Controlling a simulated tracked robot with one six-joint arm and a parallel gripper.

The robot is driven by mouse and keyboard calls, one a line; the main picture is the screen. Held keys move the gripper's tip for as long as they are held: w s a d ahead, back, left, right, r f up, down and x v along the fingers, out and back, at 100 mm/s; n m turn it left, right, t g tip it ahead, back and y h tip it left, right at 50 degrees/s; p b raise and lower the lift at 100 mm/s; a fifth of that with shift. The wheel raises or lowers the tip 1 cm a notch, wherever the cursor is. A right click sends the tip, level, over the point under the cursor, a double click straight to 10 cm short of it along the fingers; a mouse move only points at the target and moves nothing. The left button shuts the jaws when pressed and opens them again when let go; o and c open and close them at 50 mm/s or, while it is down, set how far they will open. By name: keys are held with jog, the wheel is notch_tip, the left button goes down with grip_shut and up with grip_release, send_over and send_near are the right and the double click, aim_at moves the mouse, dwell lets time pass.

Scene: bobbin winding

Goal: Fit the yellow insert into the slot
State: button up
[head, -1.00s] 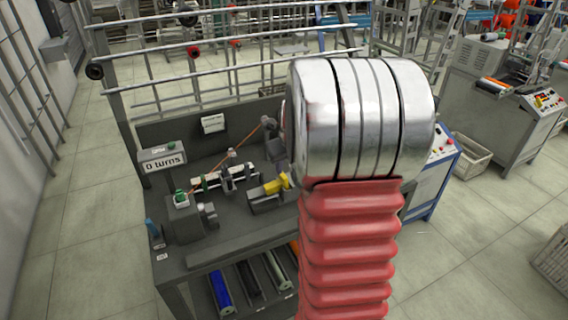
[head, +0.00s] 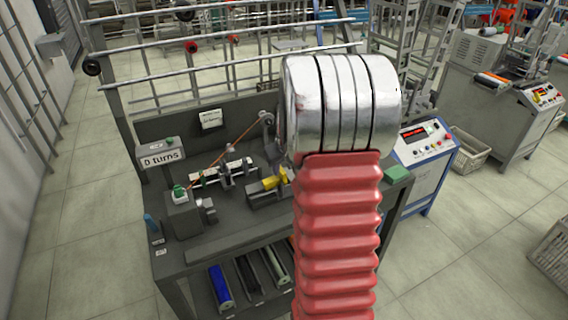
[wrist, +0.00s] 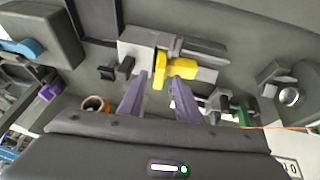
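The yellow insert (head: 270,183) is at a grey block (head: 263,197) on the dark bench in the head view. In the wrist view the yellow insert (wrist: 174,70) lies against a pale grey block (wrist: 135,50), just beyond my fingertips. My gripper (wrist: 159,77) is open, its two purple-grey fingers apart with nothing seen between them. The insert's narrow end is close to the gap between the fingertips; I cannot tell whether they touch. My arm hides the gripper in the head view. I cannot make out the slot clearly.
A winding unit (head: 222,174) with an orange thread stands behind the insert. A green block (head: 397,173) lies at the right end. Coloured rolls (head: 220,287) lie on the shelf below.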

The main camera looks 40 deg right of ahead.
aim_at(283, 172)
jog(key=shift+x, duration=1.65)
jog(key=shift+f, duration=0.25)
jog(key=shift+s+f, duration=0.1)
jog(key=shift+c, duration=0.2)
jog(key=shift+s+f, duration=0.1)
grip_shut()
notch_tip(283, 172, up, 8)
jog(key=shift+w+a, duration=0.35)
jog(key=shift+a, duration=0.05)
